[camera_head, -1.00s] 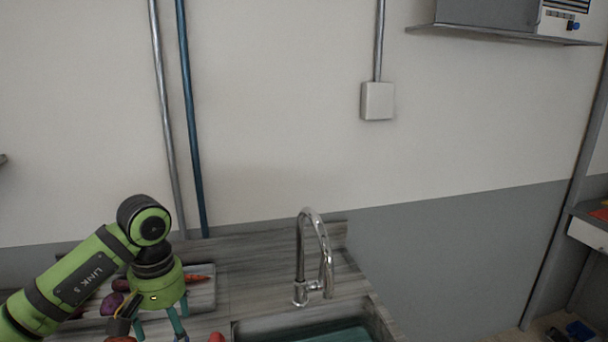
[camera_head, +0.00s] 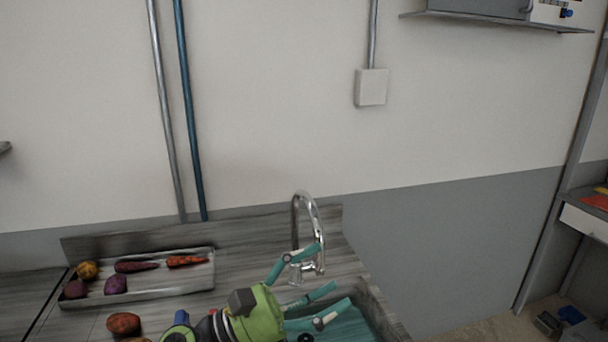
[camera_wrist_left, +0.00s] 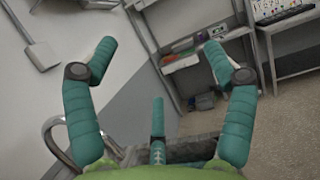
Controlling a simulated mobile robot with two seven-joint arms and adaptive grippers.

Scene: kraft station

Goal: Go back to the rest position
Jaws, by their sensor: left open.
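My left gripper (camera_head: 318,274) is low in the head view, above the sink area and in front of the faucet. Its teal fingers are spread and hold nothing. In the left wrist view the open fingers (camera_wrist_left: 160,70) frame empty space, with the wall, shelving and floor beyond. My right gripper does not show in either view.
The chrome faucet (camera_head: 297,215) stands close behind the left gripper. The sink (camera_head: 378,312) lies below it. A tray (camera_head: 205,278) with several vegetables sits on the counter at left, with a brownish potato-like vegetable (camera_head: 123,323) in front. Shelving (camera_head: 590,225) stands at far right.

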